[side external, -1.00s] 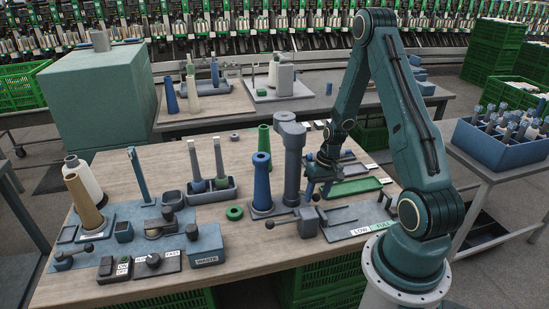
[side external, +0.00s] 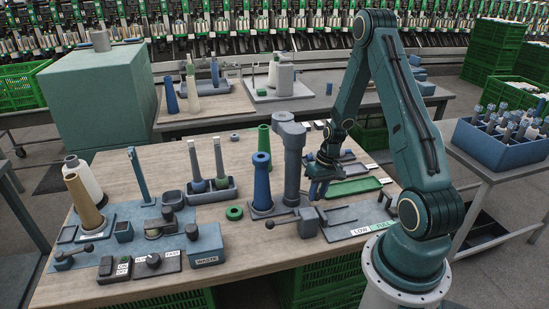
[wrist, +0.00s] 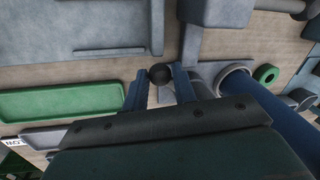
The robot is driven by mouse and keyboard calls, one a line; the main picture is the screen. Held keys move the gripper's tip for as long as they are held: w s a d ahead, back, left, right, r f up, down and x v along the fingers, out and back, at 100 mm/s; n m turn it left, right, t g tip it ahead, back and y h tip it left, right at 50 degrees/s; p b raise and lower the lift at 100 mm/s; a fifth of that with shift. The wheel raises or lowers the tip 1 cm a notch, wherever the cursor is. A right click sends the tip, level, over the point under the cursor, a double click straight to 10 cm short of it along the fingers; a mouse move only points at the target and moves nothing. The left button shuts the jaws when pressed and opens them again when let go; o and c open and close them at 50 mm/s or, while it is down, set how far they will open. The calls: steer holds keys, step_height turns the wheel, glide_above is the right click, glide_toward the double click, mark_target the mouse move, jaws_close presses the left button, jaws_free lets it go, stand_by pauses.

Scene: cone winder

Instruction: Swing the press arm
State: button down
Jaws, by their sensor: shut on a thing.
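My gripper (side external: 319,192) is low over the right part of the wooden table, pointing down behind a grey block (side external: 307,222). In the wrist view its two blue fingers (wrist: 160,82) are closed around a round black knob (wrist: 160,73). The knob sits close beside the grey block (wrist: 206,42). It looks like the handle of the press arm, but the bar under it is hidden. A grey plate (side external: 352,226) with a thin bar and a LOW/FULL label lies right of the block.
A blue cone (side external: 261,183) and a tall grey column (side external: 293,165) stand close left of my gripper. A green tray (side external: 354,187) lies to its right. A lever with a black ball (side external: 270,225) sticks out left of the block. The table's front middle is clear.

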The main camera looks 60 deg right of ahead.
steer(key=d+n, duration=0.1)
steer(key=n, duration=0.1)
steer(key=w+d+n, duration=0.1)
steer(key=d+n, duration=0.1)
steer(key=shift+d+g, duration=0.1)
steer(key=shift+g, duration=0.3)
steer(key=d+n, duration=0.1)
steer(key=w+n, duration=0.1)
steer(key=n, duration=0.1)
steer(key=w+d+n, duration=0.1)
steer(key=shift+d+n+g, duration=0.3)
steer(key=shift+n+g, duration=0.1)
steer(key=w+n, duration=0.1)
steer(key=w+d+n, duration=0.1)
steer(key=n, duration=0.1)
steer(key=w+n, duration=0.1)
steer(key=shift+d+n+g, duration=0.3)
steer(key=shift+d+g, duration=0.05)
steer(key=shift+g, duration=0.05)
steer(key=shift+w+d+n+g+h, duration=0.1)
steer(key=shift+w+n+g+h, duration=0.05)
steer(key=shift+w+n, duration=0.8)
steer(key=shift+w+d+n+g+h, duration=0.15)
steer(key=shift+w+n, duration=0.45)
steer(key=shift+n, duration=0.55)
steer(key=shift+w, duration=0.1)
steer(key=c, duration=1.1)
jaws_free()
steer(key=shift+c, duration=0.2)
steer(key=shift+r, duration=0.1)
